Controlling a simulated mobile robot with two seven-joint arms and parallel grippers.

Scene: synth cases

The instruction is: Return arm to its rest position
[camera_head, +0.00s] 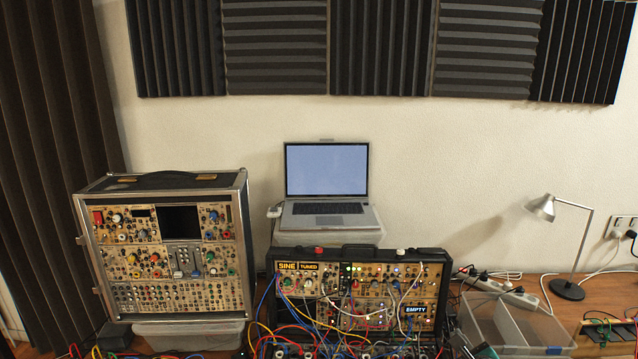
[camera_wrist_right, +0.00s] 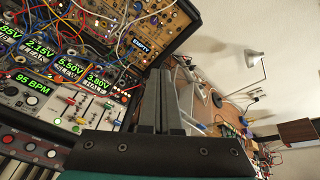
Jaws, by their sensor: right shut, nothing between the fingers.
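My right gripper (camera_wrist_right: 161,78) shows in the right wrist view, its two dark fingers together with nothing between them. They point toward the gap beside the synth case (camera_wrist_right: 165,35) with patch cables. In the head view only a small part of my right gripper (camera_head: 482,350) shows at the bottom edge, right of that synth case (camera_head: 436,275); the rest is cut off. I cannot tell how far it is from the case. My left gripper is in neither view.
Clear plastic bins (camera_head: 535,328) stand right of the case, near a power strip (camera_head: 500,288) and a desk lamp (camera_head: 567,290). A larger synth case (camera_head: 243,235) stands left. A laptop (camera_head: 328,170) sits behind. Many loose cables (camera_head: 290,335) hang in front.

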